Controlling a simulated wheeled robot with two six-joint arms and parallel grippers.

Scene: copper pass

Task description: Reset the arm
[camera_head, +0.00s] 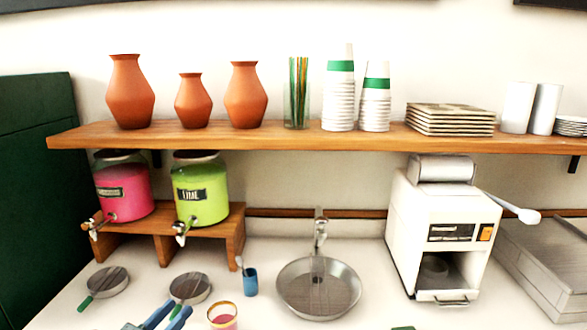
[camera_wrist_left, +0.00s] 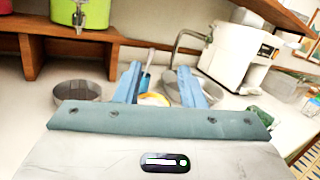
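My left gripper (camera_head: 168,316) enters at the bottom edge of the head view, with two blue fingers apart over the counter. In the left wrist view the gripper (camera_wrist_left: 160,80) is open, and nothing is held between its fingers. A glass with a yellow rim and pink contents (camera_head: 222,318) stands just right of the fingers in the head view. A yellow rim (camera_wrist_left: 153,99) shows beyond and between the fingers in the left wrist view. My right gripper is in neither view.
A strainer (camera_head: 190,288), another strainer (camera_head: 108,282) and a blue cup (camera_head: 250,282) are near the gripper. A wooden shelf (camera_head: 300,139) overhangs the back. A green thing (camera_head: 403,328) is cut off below.

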